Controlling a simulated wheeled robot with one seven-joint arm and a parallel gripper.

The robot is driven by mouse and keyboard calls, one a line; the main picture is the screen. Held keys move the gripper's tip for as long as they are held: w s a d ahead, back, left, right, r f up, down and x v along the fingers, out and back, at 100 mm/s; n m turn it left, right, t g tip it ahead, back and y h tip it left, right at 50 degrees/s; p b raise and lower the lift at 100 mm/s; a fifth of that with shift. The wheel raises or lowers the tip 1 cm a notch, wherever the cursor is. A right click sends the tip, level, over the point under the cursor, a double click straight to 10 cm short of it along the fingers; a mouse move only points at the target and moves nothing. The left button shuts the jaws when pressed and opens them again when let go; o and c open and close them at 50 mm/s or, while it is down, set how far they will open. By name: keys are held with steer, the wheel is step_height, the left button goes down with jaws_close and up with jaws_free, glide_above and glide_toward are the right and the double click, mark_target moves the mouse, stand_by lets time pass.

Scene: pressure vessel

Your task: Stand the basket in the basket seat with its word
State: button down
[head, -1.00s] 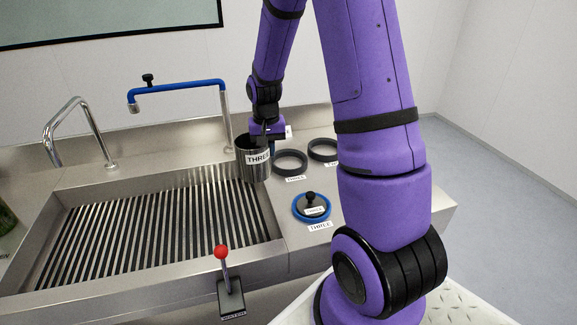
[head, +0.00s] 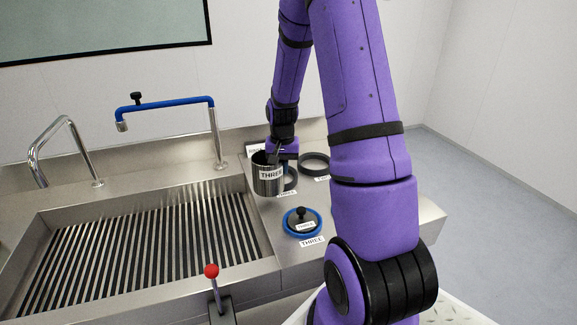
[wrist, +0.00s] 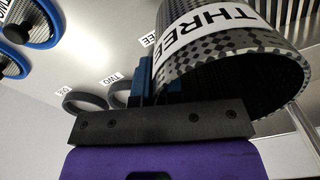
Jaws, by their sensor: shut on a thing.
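The basket (head: 267,180) is a dark metal cylinder with a white THREE label; it is upright in the head view. My gripper (head: 279,152) is shut on its rim and holds it over the right-hand counter. In the wrist view the basket (wrist: 235,62) fills the upper right, with the gripper fingers (wrist: 155,85) at its wall. In the wrist view, a label ending in EE is partly covered by the basket. Another ring seat (head: 315,163) stands to the right.
A blue-rimmed lid (head: 302,224) with a black knob and THREE labels lies on the counter in front. The slatted sink (head: 150,250) is left, with a blue-armed tap (head: 165,104) behind. A red-knobbed lever (head: 211,271) stands in front. TWO and ONE labels mark rings in the wrist view.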

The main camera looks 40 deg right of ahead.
steer(key=shift+w+d+f, duration=0.75)
steer(key=shift+w+d, duration=0.2)
steer(key=shift+d, duration=0.65)
steer(key=shift+w+d+f, duration=0.75)
steer(key=shift+w+d, duration=0.2)
steer(key=shift+d, duration=0.65)
steer(key=shift+w+d+f, duration=0.75)
steer(key=shift+w+d, duration=0.2)
steer(key=shift+d, duration=0.65)
steer(key=shift+f, duration=0.15)
steer(key=c, duration=1.3)
jaws_free()
